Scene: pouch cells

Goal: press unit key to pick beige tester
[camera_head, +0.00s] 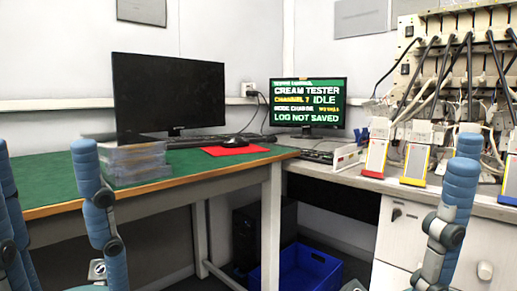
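A lit green screen (307,103) stands at the back centre. It reads "CREAM TESTER", "CHANNEL 7 IDLE", a blurred mode line, and "LOG NOT SAVED". A dark keyboard (200,141) lies on the green desk. I cannot make out a unit key or a beige tester by name. My blue arms rise at the left and right edges of the picture; neither gripper shows.
A dark monitor (168,92) and stacked clear trays (134,163) stand on the green desk (62,181). A red mat (235,150) lies near its right end. Several pouch cells in cabled holders (416,152) line the right bench. A blue crate (309,270) sits on the floor.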

